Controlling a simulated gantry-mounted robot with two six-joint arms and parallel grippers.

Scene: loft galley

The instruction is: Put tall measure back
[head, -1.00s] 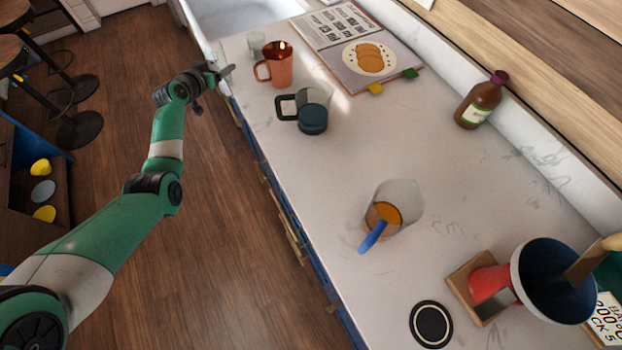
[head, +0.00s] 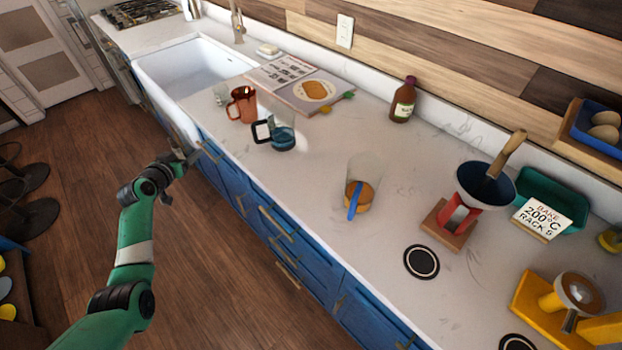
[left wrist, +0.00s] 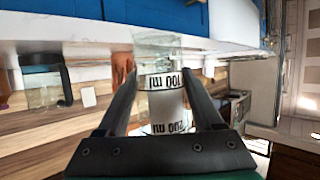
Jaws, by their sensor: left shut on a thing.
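My left gripper (head: 188,158) is beside the counter's front edge, near the sink, in the head view. In the left wrist view its two dark fingers (left wrist: 160,88) are shut on a clear glass measure (left wrist: 160,82). The measure has white bands marked 100 ml and 200 ml, which read upside down in that view. One end of it reaches past the fingertips. In the head view I cannot make out the held measure. My right gripper is not in view.
On the counter (head: 310,170) stand a small clear glass (head: 220,95), a copper mug (head: 243,104), a black-handled blue cup (head: 282,137) and a clear vessel with orange and blue parts (head: 360,190). A round black mat (head: 421,262) lies bare. The sink (head: 190,75) is at the back left.

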